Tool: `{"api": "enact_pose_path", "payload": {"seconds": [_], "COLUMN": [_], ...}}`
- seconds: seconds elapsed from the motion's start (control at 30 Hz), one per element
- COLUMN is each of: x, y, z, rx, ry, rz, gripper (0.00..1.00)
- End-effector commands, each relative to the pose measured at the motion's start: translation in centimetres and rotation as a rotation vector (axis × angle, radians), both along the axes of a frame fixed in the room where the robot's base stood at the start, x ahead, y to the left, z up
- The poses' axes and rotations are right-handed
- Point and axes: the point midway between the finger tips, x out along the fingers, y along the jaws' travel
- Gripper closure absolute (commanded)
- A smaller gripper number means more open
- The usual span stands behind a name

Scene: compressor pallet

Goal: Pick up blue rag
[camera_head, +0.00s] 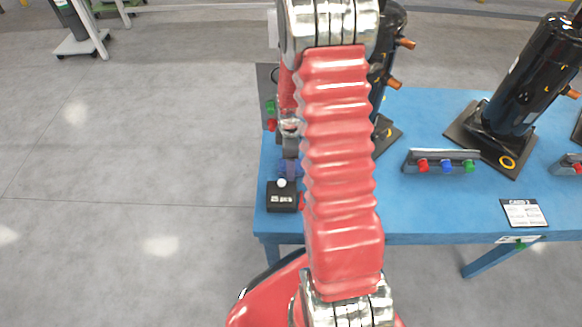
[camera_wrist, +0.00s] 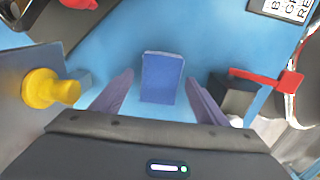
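In the wrist view a blue rag (camera_wrist: 161,72) shows as a small folded rectangle on the lighter blue table (camera_wrist: 205,35). My gripper (camera_wrist: 159,84) is open, with one purple-grey finger on each side of the rag and a visible gap on both sides. The fingers do not appear to touch it. In the head view my red arm reaches down over the left end of the table (camera_head: 430,110) and hides much of the gripper area. A small bluish patch shows beside the arm there, but I cannot tell rag from fingers.
A yellow knob (camera_wrist: 45,89) on a grey panel stands left of the fingers. A dark box (camera_wrist: 238,98) and a red lever (camera_wrist: 268,79) are close on the right. In the head view, black compressors (camera_head: 535,75) and a button box (camera_head: 442,163) stand right of my arm.

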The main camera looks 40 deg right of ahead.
Motion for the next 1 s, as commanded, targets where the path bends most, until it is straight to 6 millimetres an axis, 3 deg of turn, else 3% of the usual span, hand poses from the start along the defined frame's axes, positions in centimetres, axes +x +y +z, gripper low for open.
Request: {"api": "enact_pose_path", "payload": {"seconds": [0.6, 1.0], "x": [0.0, 0.1], "y": [0.0, 0.0], "z": [0.0, 1.1], "rx": [0.0, -0.001], "ry": [0.0, -0.002], "rz": [0.0, 0.0], "gripper": [0.77, 0.77]}}
